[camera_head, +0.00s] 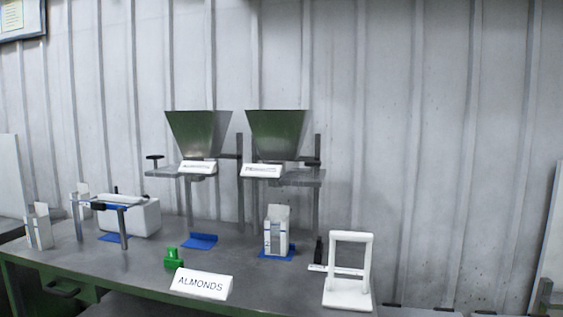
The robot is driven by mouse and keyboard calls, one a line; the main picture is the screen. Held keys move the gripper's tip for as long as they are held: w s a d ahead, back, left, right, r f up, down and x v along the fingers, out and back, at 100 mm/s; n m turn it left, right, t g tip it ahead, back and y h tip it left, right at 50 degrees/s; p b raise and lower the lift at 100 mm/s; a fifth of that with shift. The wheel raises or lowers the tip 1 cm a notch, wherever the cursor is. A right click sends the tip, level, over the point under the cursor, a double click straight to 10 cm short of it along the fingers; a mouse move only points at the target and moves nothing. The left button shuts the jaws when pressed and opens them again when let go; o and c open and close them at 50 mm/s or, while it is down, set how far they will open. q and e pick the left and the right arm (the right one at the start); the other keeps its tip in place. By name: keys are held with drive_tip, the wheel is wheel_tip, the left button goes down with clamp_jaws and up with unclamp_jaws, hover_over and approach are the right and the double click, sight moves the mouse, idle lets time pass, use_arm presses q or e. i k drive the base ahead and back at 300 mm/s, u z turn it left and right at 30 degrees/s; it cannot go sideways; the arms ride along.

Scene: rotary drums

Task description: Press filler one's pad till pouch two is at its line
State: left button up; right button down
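Two fillers with metal hoppers stand at the back of the table, a left one (198,134) and a right one (276,133). Each has a small white sign whose words are too small to read surely. A black knob-like pad (155,157) sits at the left filler's left side; another dark part (312,163) is at the right filler's right side. A white open-topped pouch (277,232) stands upright below the right filler. Its line and fill level cannot be made out. I cannot tell which filler or pouch is one or two. Neither gripper is in view.
An empty blue mat (200,241) lies below the left filler. A white ALMONDS sign (203,283) and a green object (173,258) are in front. A white frame (348,270) stands right.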

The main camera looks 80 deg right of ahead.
sight(312, 164)
drive_tip(key=z, duration=1)
drive_tip(key=i, duration=1.15)
drive_tip(key=z, duration=1.3)
